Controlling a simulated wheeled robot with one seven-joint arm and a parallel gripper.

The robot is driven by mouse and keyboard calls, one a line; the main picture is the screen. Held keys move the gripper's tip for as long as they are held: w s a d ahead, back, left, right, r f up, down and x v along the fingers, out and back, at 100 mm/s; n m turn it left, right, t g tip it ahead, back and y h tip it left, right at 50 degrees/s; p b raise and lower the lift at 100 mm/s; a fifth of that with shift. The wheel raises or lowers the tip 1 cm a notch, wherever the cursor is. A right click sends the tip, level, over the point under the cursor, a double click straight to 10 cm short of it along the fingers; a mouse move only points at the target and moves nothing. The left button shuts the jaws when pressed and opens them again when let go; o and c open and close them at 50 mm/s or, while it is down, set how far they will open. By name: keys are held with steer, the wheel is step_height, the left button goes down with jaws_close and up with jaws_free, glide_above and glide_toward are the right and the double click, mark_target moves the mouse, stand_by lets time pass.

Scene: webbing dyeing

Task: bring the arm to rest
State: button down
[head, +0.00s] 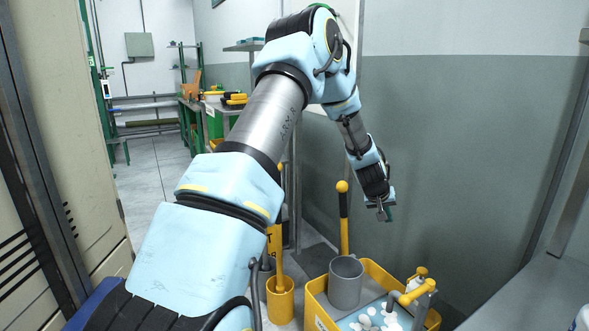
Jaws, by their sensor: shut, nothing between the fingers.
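My arm reaches up from the bottom of the head view, bends at a raised elbow near the top, and comes down on the right. My gripper (384,214) hangs at its end, pointing down, in front of the grey-green wall. It is shut and holds nothing that I can see. It is small in the picture, and its fingertips are hard to make out. It is apart from the things below it.
Below my gripper is a yellow bin (312,298) with a grey cup (346,283) and white pieces. A yellow-knobbed handle (343,205) stands beside the gripper. A yellow pot (280,300) stands left of the bin. A grey surface (535,295) lies at right.

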steer(key=s+a+r+y+p, duration=0.15)
steer(key=s+a+r, duration=0.25)
steer(key=a+r, duration=0.5)
steer(key=s+a+r+n+g+y+p, duration=0.1)
steer(key=s+a+r, duration=0.3)
steer(key=s+a, duration=0.6)
steer(key=s+a+r+g+y+p, duration=0.2)
steer(key=s+a+r+p, duration=0.1)
steer(key=s+a, duration=0.8)
steer(key=a, duration=0.5)
steer(key=shift+a+r+n+p, duration=0.2)
steer(key=shift+r+n+p, duration=0.15)
steer(key=shift+n, duration=0.05)
steer(key=shift+y, duration=0.25)
